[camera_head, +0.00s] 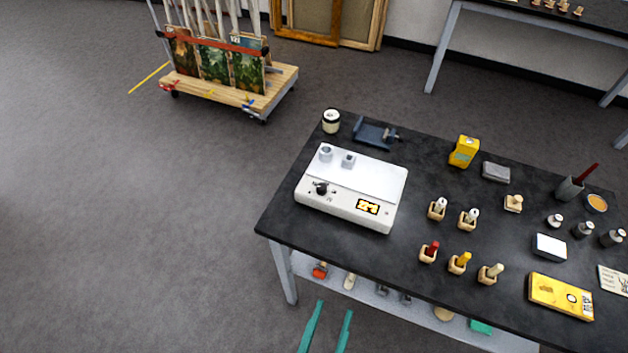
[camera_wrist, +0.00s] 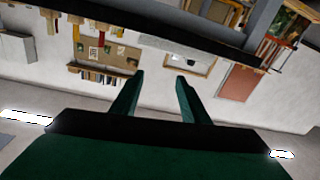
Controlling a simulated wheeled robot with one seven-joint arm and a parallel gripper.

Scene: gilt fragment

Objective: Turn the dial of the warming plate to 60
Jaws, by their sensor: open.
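The warming plate (camera_head: 374,180) is a white box near the left end of the black table, with two small metal pieces on its top. Its black dial (camera_head: 321,188) is on the left of the front face. A display with orange digits (camera_head: 368,206) is to the right of the dial; the digits are too small to read surely. My gripper (camera_head: 334,308) has two green fingers, apart and empty, in front of the table at the bottom of the head view. The fingers also show in the wrist view (camera_wrist: 160,75), which faces the room walls and not the plate.
The black table (camera_head: 340,250) also holds a jar (camera_head: 331,121), a blue vise-like tool (camera_head: 374,133), a yellow box (camera_head: 464,151) and several small bottles in wooden blocks. A lower shelf (camera_head: 375,292) carries small items. A wooden cart (camera_head: 285,83) stands behind left. The floor at left is clear.

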